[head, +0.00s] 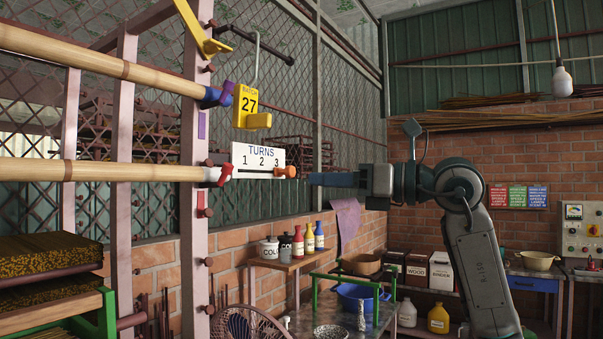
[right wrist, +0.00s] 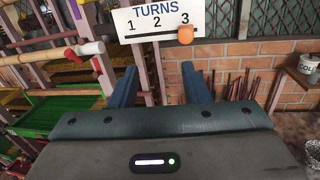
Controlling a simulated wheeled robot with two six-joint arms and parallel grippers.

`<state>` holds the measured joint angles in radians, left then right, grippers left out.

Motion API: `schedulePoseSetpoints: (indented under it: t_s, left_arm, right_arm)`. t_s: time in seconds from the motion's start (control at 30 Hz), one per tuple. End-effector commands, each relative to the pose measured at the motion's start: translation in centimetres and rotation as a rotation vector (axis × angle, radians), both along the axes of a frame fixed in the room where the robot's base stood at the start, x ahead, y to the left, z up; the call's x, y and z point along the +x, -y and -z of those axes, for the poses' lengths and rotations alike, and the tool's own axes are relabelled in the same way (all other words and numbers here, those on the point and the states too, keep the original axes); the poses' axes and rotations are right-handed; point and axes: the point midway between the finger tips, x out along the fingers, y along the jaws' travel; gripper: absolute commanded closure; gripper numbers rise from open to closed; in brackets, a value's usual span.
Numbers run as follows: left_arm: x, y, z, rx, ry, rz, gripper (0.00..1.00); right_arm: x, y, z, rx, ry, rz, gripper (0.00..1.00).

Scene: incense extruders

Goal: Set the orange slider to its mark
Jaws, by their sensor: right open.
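The orange slider (head: 291,172) sits at the right end of a thin rod (head: 258,174), just below and right of the 3 on the white TURNS sign (head: 258,158). In the right wrist view the slider (right wrist: 185,35) shows under the 3, beyond my fingertips and nearer the right finger. My right gripper (head: 313,179) is open, its fingers pointing left toward the slider in the head view. It also shows in the right wrist view (right wrist: 161,80), with nothing between its fingers. My left gripper is not in view.
A yellow BATCH 27 tag (head: 248,105) hangs above the sign. Two bamboo poles (head: 95,171) come in from the left by a pink post (head: 194,230). A small shelf with bottles (head: 298,243) and a blue basin (head: 360,297) stand below. Space around my right gripper looks free.

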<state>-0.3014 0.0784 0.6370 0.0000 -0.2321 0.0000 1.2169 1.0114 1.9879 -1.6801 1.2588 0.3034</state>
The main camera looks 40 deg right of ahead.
Motion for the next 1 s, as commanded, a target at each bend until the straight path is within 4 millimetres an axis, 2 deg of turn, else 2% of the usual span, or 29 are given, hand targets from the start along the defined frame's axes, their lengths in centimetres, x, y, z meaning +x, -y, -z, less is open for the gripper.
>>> schedulePoseSetpoints:
  t_s: [0.1, 0.27, 0.37, 0.7, 0.83, 1.0]
  left_arm:
    - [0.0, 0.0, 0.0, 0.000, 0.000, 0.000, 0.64]
    - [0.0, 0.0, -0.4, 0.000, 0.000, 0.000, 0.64]
    - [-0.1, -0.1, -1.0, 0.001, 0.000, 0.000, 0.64]
    - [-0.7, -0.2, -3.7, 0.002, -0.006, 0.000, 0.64]
    - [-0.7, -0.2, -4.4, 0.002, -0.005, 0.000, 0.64]
    - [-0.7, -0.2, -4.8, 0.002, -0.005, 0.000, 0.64]
  right_arm:
    - [-1.7, 2.4, -1.5, -0.048, 0.005, 0.114, 0.57]
    - [-1.9, 3.2, -2.1, -0.065, -0.001, 0.165, 0.57]
    - [-0.8, 2.7, -2.2, -0.066, -0.002, 0.164, 0.57]
    - [4.9, 0.3, -2.3, -0.063, -0.003, 0.159, 0.57]
    - [6.5, -0.3, -2.2, -0.065, -0.002, 0.162, 0.57]
    - [7.5, -0.7, -2.1, -0.065, -0.001, 0.164, 0.57]
